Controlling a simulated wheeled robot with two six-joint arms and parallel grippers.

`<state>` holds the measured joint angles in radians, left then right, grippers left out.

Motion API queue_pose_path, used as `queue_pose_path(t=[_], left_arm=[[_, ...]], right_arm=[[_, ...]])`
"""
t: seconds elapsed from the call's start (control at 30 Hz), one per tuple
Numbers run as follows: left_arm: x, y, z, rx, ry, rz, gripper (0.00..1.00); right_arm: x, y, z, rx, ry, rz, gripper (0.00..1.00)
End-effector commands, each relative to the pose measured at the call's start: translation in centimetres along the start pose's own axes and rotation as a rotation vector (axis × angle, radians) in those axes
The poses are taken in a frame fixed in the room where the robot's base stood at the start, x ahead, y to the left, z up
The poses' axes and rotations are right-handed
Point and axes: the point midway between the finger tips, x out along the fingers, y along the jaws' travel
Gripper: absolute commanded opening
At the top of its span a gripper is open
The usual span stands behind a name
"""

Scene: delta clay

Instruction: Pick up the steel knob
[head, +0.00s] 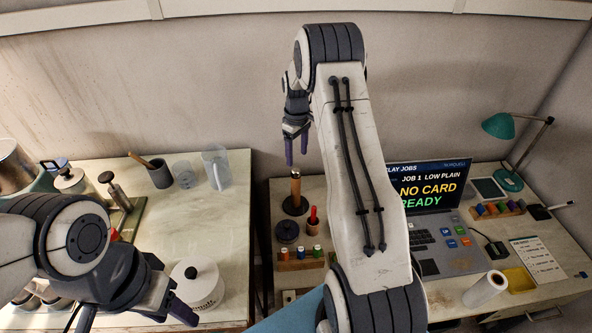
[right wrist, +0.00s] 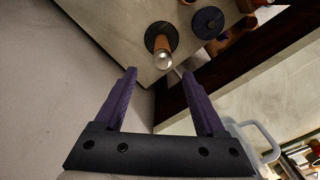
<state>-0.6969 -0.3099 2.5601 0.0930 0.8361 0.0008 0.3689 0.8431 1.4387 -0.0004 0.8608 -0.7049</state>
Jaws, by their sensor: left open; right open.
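The steel knob (head: 295,173) is a small shiny cap on top of an upright wooden post (head: 295,191) with a round dark base, standing near the back left of the right-hand table. In the right wrist view the knob (right wrist: 163,59) shows just beyond and between my fingertips, with nothing held. My right gripper (head: 297,146) is open and points down above the knob, apart from it. It also shows in the right wrist view (right wrist: 158,74), with purple fingers spread. My left gripper (head: 138,313) is open at the lower left, partly cut off, beside a white lidded pot.
A dark round disc (head: 287,231) and a pot with a red-handled tool (head: 313,221) stand near the post. A rack of small spools (head: 300,259) sits in front. A laptop (head: 437,232) stands to the right. A gap separates the two tables.

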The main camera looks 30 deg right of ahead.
Motion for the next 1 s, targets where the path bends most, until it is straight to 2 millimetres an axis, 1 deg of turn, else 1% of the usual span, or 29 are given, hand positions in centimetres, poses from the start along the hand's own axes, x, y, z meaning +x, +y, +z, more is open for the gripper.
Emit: queue_pose_path(t=[0.17, 0.3, 0.4, 0.53, 0.7, 0.73, 0.77, 0.8, 0.87, 0.9, 0.93, 1.0], left_arm=[[-1.1, 0.1, -0.1, 0.0, 0.0, 0.0, 0.5], [-2.5, 0.2, -0.1, -0.001, 0.0, 0.0, 0.5], [-2.6, 0.2, -0.1, -0.001, 0.0, 0.0, 0.5], [-2.7, 0.2, -0.1, -0.001, 0.0, 0.0, 0.5], [-2.6, 0.2, -0.1, -0.001, 0.0, 0.0, 0.5], [-2.6, 0.2, -0.1, -0.001, 0.0, 0.0, 0.5], [-2.6, 0.2, -0.1, -0.001, 0.0, 0.0, 0.5], [-2.6, 0.2, -0.1, -0.001, 0.0, 0.0, 0.5], [-2.6, 0.2, -0.1, -0.001, 0.0, 0.0, 0.5], [-2.6, 0.2, -0.1, -0.001, 0.0, 0.0, 0.5], [-2.6, 0.2, -0.1, -0.001, 0.0, 0.0, 0.5], [-2.6, 0.2, -0.1, -0.001, 0.0, 0.0, 0.5]], right_arm=[[1.3, -0.3, 0.0, -0.001, -0.003, -0.003, 0.72], [3.4, -0.6, 0.0, 0.0, -0.003, -0.003, 0.72], [4.8, -0.5, -0.1, 0.001, -0.001, -0.001, 0.72], [5.5, -0.4, -0.1, 0.001, 0.0, 0.0, 0.72], [5.6, -0.4, -0.1, 0.001, 0.001, 0.0, 0.72], [5.6, -0.4, -0.1, 0.001, 0.001, 0.0, 0.69], [5.6, -0.4, -0.1, 0.001, 0.001, 0.0, 0.57], [5.6, -0.4, -0.1, 0.001, 0.001, 0.0, 0.42], [5.6, -0.4, -0.1, 0.001, 0.001, 0.0, 0.19], [5.6, -0.4, -0.1, 0.001, 0.001, 0.0, 0.04], [5.5, -0.4, -0.1, 0.001, 0.001, 0.0, 0.0], [5.5, -0.4, -0.1, 0.001, 0.001, 0.001, 0.0]])
